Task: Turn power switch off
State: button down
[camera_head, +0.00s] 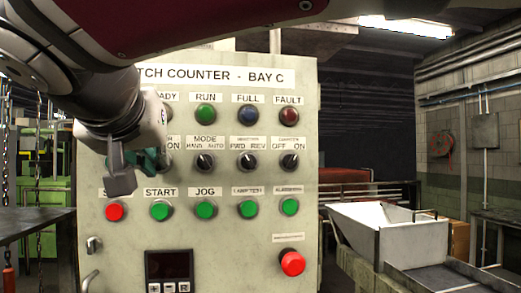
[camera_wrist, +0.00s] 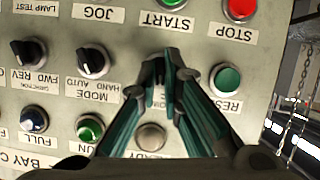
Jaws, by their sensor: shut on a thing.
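The power switch is on the grey control panel (camera_head: 228,180), in the middle row left of the MODE knob (camera_head: 205,162). Its knob is hidden behind my gripper (camera_head: 150,160); only the end of its label, "ON", shows. In the wrist view, which is upside down, my gripper (camera_wrist: 172,80) has its teal-lined fingers closed together at the switch's place, between the MODE knob (camera_wrist: 92,61) and a RESET button (camera_wrist: 226,80). The fingers are shut on the switch knob, which they cover. I cannot tell which way the knob points.
A red STOP button (camera_head: 115,211) and green START button (camera_head: 161,210) sit close below my gripper. A READY lamp (camera_wrist: 151,137) is close on the other side. A red mushroom button (camera_head: 292,263) is lower right. A white hopper (camera_head: 388,235) stands right of the panel.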

jog(key=shift+a+f+n+t+h+p, duration=0.15)
jog(key=shift+n+t+h+p, duration=0.25)
jog(key=shift+n+h+p, duration=0.8)
jog(key=shift+w+n+b, duration=0.1)
jog(key=shift+n+b, duration=0.2)
jog(key=shift+b, duration=0.2)
jog(key=c, duration=1.7)
grip_release()
